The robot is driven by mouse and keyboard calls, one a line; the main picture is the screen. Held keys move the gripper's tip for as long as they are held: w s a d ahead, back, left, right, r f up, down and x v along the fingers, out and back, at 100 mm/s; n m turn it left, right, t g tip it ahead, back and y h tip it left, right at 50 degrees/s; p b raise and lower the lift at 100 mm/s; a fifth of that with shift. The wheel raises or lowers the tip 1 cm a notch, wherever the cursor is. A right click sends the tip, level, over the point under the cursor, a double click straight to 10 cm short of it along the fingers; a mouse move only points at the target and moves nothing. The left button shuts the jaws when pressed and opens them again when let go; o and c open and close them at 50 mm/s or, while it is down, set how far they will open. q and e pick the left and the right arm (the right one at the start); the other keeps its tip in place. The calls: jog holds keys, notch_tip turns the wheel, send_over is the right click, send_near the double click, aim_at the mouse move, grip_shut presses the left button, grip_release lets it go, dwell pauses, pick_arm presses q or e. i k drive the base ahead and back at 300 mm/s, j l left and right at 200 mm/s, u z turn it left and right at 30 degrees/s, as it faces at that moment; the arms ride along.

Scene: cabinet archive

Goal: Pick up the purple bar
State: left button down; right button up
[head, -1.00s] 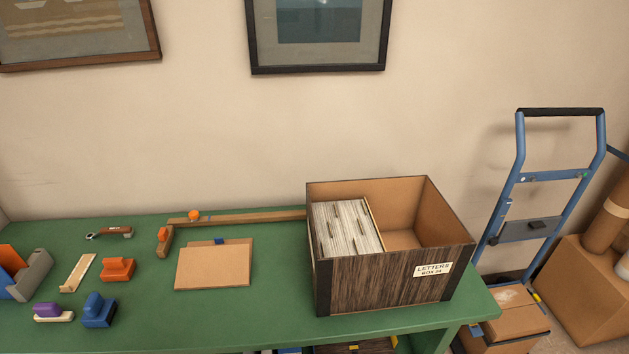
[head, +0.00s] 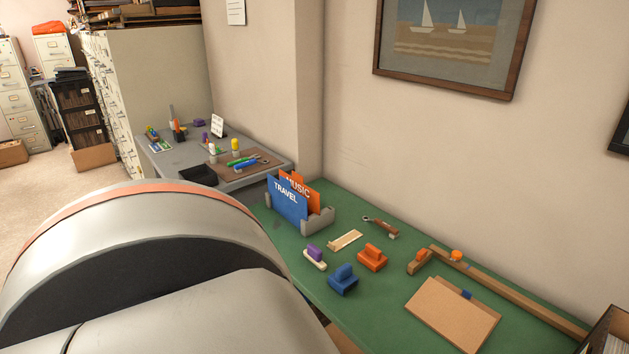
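A small purple block (head: 314,252) sits on a cream base (head: 316,264) at the near left of the green table, in the head view. Another small purple block (head: 199,122) lies at the back of the grey desk to the left. A slim purple item (head: 205,136) stands on that desk near a white card. I cannot tell for sure which of these is the purple bar. Neither of my grippers is in view. A large grey link of my arm fills the lower left and hides the floor and part of the tables' near edges.
The green table (head: 400,320) holds a blue stamp-like block (head: 343,280), an orange one (head: 372,257), a folder holder (head: 318,221), a brown board (head: 452,315) and a long wooden strip (head: 520,300). The grey desk (head: 160,165) carries pens and a black tray (head: 198,175). Filing cabinets (head: 15,90) stand far left.

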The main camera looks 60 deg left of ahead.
aim_at(313, 253)
jog(key=u, duration=1.95)
